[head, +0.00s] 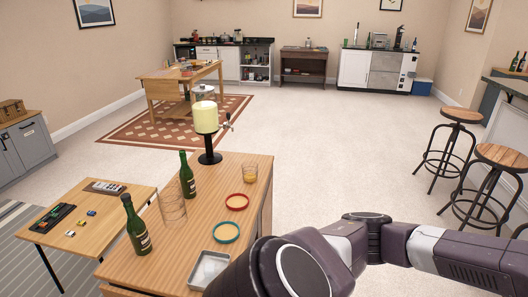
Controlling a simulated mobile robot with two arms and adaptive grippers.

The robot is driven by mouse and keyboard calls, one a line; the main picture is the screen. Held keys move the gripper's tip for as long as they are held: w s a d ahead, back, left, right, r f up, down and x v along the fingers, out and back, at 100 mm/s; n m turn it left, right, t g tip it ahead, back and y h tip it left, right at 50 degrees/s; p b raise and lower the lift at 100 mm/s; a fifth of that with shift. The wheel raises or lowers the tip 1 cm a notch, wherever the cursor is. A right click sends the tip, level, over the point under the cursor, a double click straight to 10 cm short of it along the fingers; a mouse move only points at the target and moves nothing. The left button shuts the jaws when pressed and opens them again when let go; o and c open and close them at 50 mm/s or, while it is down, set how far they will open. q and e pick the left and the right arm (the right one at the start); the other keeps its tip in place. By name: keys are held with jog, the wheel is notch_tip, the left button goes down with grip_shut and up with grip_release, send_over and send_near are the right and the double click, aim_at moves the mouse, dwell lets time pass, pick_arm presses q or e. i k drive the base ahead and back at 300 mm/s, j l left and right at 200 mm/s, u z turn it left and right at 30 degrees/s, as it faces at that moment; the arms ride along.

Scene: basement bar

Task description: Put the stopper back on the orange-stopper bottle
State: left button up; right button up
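Two dark green bottles stand upright on the wooden counter (180,255): a nearer bottle (137,230) at its left edge and a farther bottle (187,178) behind it. Both have pale labels. I cannot tell from here whether either has an orange stopper on it, and I cannot pick out a loose stopper. My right arm comes in from the right and crosses the near right corner of the counter, hiding part of it. Neither of my grippers shows.
Between the bottles stands a clear glass container (172,204). A drink tower (206,117), a glass of orange drink (249,174), a red-rimmed dish (237,202), a teal-rimmed dish (226,233) and a metal tray (196,276) share the counter. A low table (112,208) is left; stools (500,157) are right.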

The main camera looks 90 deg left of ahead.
aim_at(186, 177)
jog(key=i+j+u, duration=0.1)
jog(key=i+u, duration=0.15)
jog(key=u, duration=0.2)
jog(key=i+u, duration=0.25)
jog(key=u, duration=0.15)
jog(key=i+l+u, duration=0.1)
jog(key=i+u, duration=0.15)
jog(key=u, duration=0.2)
jog(key=i+l+u, duration=0.2)
jog(key=u, duration=0.25)
jog(key=i+u, duration=0.15)
jog(key=u, duration=0.3)
jog(key=i+u, duration=0.2)
jog(key=u, duration=0.3)
jog(key=i+l+u, duration=0.15)
jog(key=u, duration=0.3)
jog(key=i+l+u, duration=0.1)
jog(key=u, duration=0.4)
jog(key=i+l+u, duration=0.2)
jog(key=u, duration=0.3)
jog(key=i+l+u, duration=0.3)
jog(key=u, duration=0.2)
jog(key=i+l+u, duration=0.15)
jog(key=l+u, duration=0.35)
jog(key=j, duration=0.15)
